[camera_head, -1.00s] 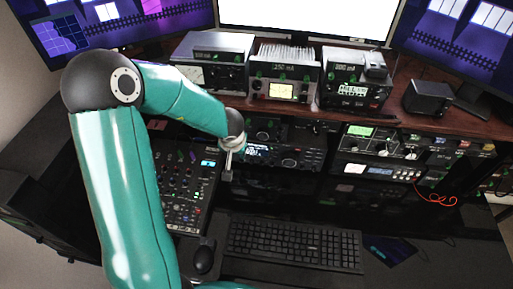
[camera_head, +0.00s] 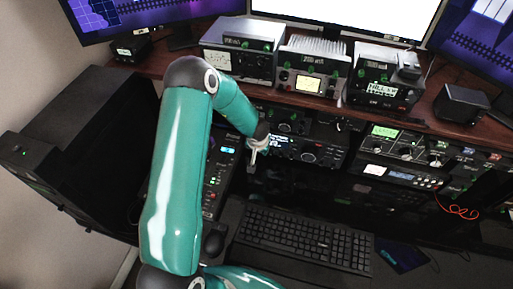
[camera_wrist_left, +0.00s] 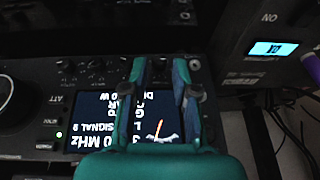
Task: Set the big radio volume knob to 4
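The black radio (camera_head: 335,157) with a lit display (camera_head: 284,141) sits under the desk shelf. Its large round dial (camera_head: 308,157) is right of the display. In the left wrist view the display (camera_wrist_left: 95,108) is upside down, and a large round knob (camera_wrist_left: 6,88) is cut off at the left edge. Small knobs (camera_wrist_left: 68,67) line the panel. I cannot tell which one is the volume knob, and no number 4 is readable. My left gripper (camera_head: 258,147) is at the radio's left end. In the wrist view its fingers (camera_wrist_left: 163,72) are apart and empty, over the display. My right gripper is out of view.
A mixer panel (camera_head: 217,180) lies left of the radio, partly behind my left arm. Another radio stack (camera_head: 405,150) stands to the right. Power supplies (camera_head: 312,70) stand on the shelf above.

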